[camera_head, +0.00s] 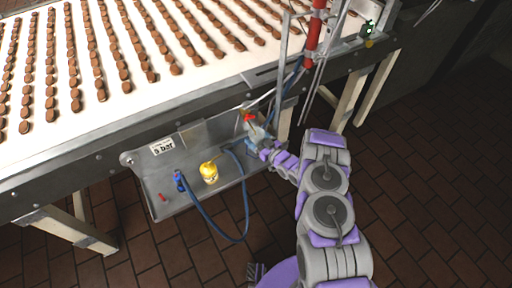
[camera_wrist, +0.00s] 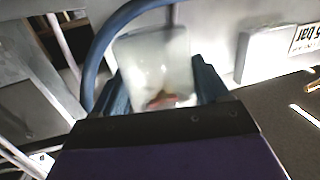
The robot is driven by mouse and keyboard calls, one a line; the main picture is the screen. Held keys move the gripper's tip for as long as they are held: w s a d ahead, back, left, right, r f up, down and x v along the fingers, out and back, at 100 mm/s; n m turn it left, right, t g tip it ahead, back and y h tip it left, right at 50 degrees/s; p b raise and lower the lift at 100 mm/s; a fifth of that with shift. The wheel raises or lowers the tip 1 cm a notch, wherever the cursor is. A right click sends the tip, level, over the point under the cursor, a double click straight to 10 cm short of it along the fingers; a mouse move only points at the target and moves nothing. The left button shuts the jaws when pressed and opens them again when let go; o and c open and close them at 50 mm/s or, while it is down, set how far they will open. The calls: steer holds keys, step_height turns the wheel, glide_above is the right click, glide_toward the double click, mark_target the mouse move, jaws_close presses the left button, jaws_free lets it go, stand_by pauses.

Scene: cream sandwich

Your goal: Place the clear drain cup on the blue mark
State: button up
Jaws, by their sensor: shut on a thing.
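The clear drain cup (camera_wrist: 152,60) is a translucent whitish cup, seen close up in the wrist view. It sits between the two dark blue fingers of my gripper (camera_wrist: 160,88), which is shut on it. A reddish patch shows at the cup's near end. In the head view my gripper (camera_head: 257,144) is at the right end of the grey panel under the conveyor, just below a small red part (camera_head: 249,117). The cup is small and partly hidden there. I cannot make out a blue mark in either view.
A blue hose (camera_head: 246,205) loops below the grey panel (camera_head: 150,190) and passes behind the cup in the wrist view. The panel carries a yellow part (camera_head: 209,171), a blue fitting (camera_head: 180,180) and a "5 bar" label (camera_head: 163,146). Conveyor frame posts stand close to my gripper.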

mark_target(255, 143)
steer(key=f+b, duration=0.3)
steer(key=f, duration=0.1)
steer(key=shift+a, duration=0.25)
steer(key=shift+w+a+f+b, duration=0.1)
steer(key=shift+w+f+b, duration=0.1)
steer(key=shift+b, duration=0.25)
steer(key=shift+r, duration=0.1)
steer(key=shift+d, duration=0.2)
steer(key=o, duration=1.1)
steer(key=shift+a, duration=0.15)
steer(key=shift+c, duration=0.2)
